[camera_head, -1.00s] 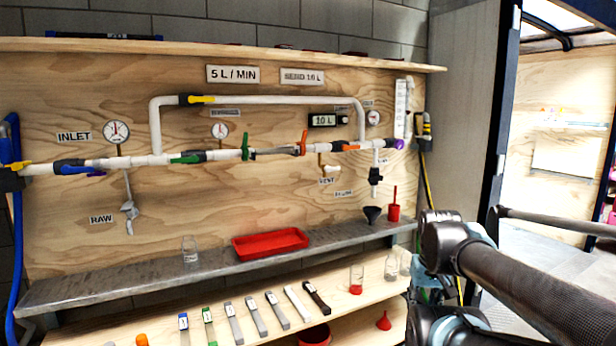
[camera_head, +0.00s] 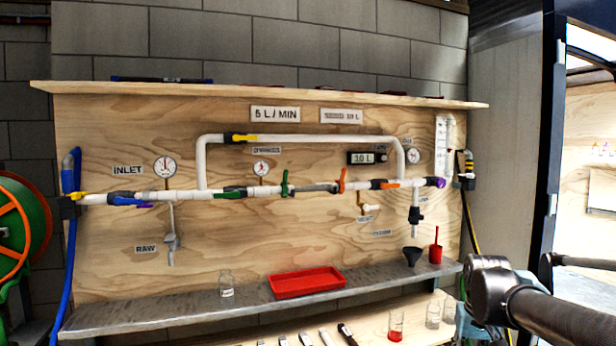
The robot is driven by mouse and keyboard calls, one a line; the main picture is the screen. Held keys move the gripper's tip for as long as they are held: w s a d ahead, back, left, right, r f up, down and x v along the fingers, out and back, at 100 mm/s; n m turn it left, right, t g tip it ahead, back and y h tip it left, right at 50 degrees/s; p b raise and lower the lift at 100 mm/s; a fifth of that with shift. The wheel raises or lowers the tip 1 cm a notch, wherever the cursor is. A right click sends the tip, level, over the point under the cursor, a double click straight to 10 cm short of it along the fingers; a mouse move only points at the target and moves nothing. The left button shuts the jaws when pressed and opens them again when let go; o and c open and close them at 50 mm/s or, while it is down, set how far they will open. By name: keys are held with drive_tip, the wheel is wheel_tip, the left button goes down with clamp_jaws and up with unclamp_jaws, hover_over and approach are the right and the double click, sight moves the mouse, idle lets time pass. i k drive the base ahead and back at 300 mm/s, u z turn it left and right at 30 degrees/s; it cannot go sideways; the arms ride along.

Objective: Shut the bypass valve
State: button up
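The bypass pipe (camera_head: 310,139) is the raised white loop above the main pipe run on the plywood panel. Its valve (camera_head: 232,138) is a black body at the left end of the loop. The valve's yellow handle (camera_head: 246,138) lies along the pipe, pointing right. A small label (camera_head: 267,149) below the loop is too blurred to read surely. My arm shows at the lower right, well apart from the valve. My gripper's fingers are not in view.
A steel ledge (camera_head: 150,312) below the pipes holds a red tray (camera_head: 308,282), a glass jar (camera_head: 226,284), a black funnel (camera_head: 412,256) and a red cup (camera_head: 435,254). Green and orange handles (camera_head: 342,180) stick out from the main pipe. A hose reel (camera_head: 22,228) stands at far left.

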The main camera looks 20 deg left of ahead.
sight(236, 137)
drive_tip(key=z, duration=1.3)
drive_tip(key=k, duration=1.15)
drive_tip(key=u, duration=1.35)
drive_tip(key=i, duration=1)
drive_tip(key=u, duration=0.05)
